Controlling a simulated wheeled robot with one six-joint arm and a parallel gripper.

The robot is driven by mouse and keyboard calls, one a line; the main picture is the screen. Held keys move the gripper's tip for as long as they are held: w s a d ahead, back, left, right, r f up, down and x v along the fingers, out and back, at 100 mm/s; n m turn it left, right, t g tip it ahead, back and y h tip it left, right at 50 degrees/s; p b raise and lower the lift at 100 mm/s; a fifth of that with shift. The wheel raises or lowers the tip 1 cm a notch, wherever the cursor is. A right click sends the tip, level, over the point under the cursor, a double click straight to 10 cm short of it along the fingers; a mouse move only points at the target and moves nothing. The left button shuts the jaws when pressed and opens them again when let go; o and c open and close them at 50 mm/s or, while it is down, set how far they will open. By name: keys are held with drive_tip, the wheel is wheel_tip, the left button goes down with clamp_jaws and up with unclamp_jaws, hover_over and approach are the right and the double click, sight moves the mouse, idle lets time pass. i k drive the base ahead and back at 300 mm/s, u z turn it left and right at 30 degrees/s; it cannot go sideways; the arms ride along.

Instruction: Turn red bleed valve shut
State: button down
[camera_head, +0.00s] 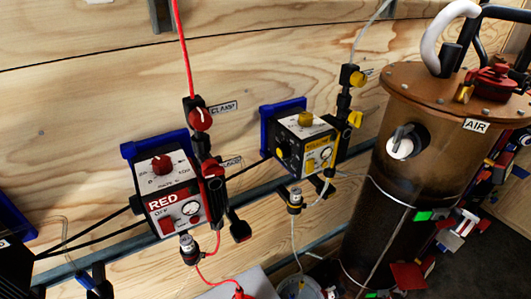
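A red unit marked RED (163,201) hangs on the plywood wall at left centre, with a red knob (161,164) on top and a gauge on its front. Right of it is a black vertical fitting fed by a red tube. A round red valve knob (200,119) with a white line sits high on this fitting beside a label reading CLAMP (223,107). A second red part (212,168) sits lower, beside a label (232,162) too small to read. I cannot tell for certain which is the bleed valve. My gripper is not in view.
A similar yellow unit (307,142) hangs to the right, with yellow knobs. A brown tank marked AIR (398,185) stands at far right with hoses. Black cables cross at lower left. A grey rail (120,242) runs below the units.

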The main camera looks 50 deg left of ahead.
sight(211, 168)
drive_tip(key=z, duration=0.35)
drive_tip(key=k, duration=0.6)
drive_tip(key=u, duration=2.3)
